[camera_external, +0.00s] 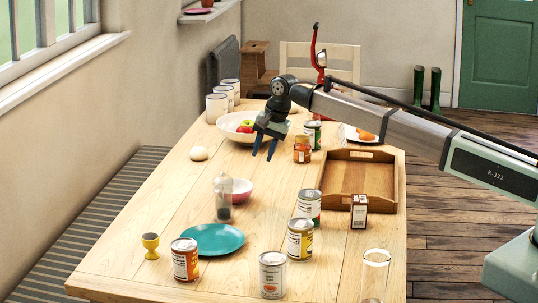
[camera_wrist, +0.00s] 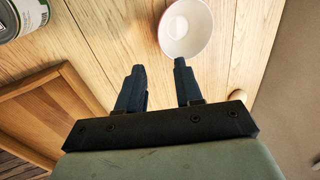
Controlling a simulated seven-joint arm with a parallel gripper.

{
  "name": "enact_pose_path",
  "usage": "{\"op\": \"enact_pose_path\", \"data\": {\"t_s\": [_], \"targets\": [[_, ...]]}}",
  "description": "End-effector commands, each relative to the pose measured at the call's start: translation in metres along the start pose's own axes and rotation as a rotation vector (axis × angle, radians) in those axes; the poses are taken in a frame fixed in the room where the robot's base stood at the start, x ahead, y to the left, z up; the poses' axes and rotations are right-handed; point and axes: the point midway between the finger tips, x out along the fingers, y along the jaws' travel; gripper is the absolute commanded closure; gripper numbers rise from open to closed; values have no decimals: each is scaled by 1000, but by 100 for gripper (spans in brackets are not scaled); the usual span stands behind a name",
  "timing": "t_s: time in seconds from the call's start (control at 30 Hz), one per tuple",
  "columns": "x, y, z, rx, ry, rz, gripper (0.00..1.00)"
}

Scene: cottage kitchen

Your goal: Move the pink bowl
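The pink bowl (camera_external: 240,190), white inside with a pink outer side, stands upright on the table, right behind a clear shaker in the external view. The shaker hides part of its left side. In the wrist view the pink bowl (camera_wrist: 186,30) looks empty and lies just beyond my right fingertip. My gripper (camera_external: 264,148) hangs above the table, behind and above the bowl in the external view. In the wrist view my gripper (camera_wrist: 159,68) is open, with nothing between its fingers.
A shaker (camera_external: 223,212) stands close to the bowl. A teal plate (camera_external: 213,240) and several cans are nearer the camera. A wooden tray (camera_external: 342,182) is at right, a large fruit bowl (camera_external: 229,129) behind.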

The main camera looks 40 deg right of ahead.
Motion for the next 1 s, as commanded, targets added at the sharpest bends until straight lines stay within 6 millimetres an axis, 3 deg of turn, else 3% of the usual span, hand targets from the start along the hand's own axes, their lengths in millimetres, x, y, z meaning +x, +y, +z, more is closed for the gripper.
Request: {"op": "enact_pose_path", "data": {"t_s": [0.23, 0.7, 0.77, 0.87, 1.0], "targets": [[-19, 0, 0, 0, 0, 0, 65], [-21, 1, -5, 3, 1, -6, 65], [-20, 3, -16, 9, 4, -18, 65], [-19, 9, -47, 23, 15, -62, 65], [-20, 24, -114, 55, 45, -158, 65]]}}
